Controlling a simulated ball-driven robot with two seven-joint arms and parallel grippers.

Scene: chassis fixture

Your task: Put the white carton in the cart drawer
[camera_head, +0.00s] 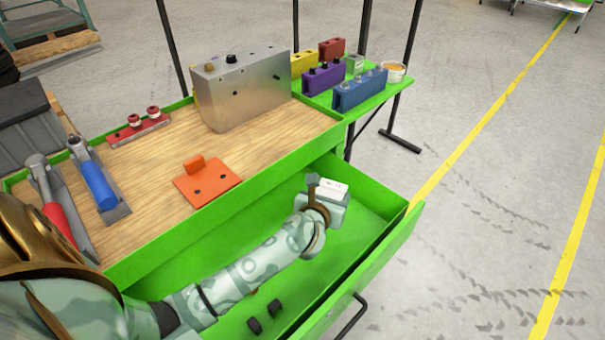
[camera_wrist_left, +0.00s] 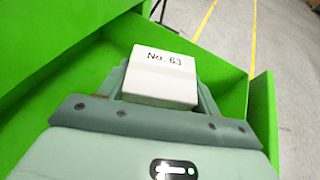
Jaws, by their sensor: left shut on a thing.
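The white carton (camera_head: 330,188) is in my left gripper (camera_head: 326,192), above the right part of the open green cart drawer (camera_head: 376,222). In the left wrist view the carton (camera_wrist_left: 162,76) sits between the two fingers of the left gripper (camera_wrist_left: 160,85), and its top reads "No. 63". The gripper is shut on it. The green drawer walls (camera_wrist_left: 222,72) show beyond and beside it. I cannot tell whether the carton touches the drawer floor. My right gripper is in neither view.
Two small black blocks (camera_head: 264,318) lie in the drawer's near part. The wooden cart top (camera_head: 150,170) holds an orange plate (camera_head: 207,183), a grey metal box (camera_head: 242,88) and tools. Colored blocks stand on a green side shelf (camera_head: 318,96). The drawer handle (camera_head: 347,320) projects outward.

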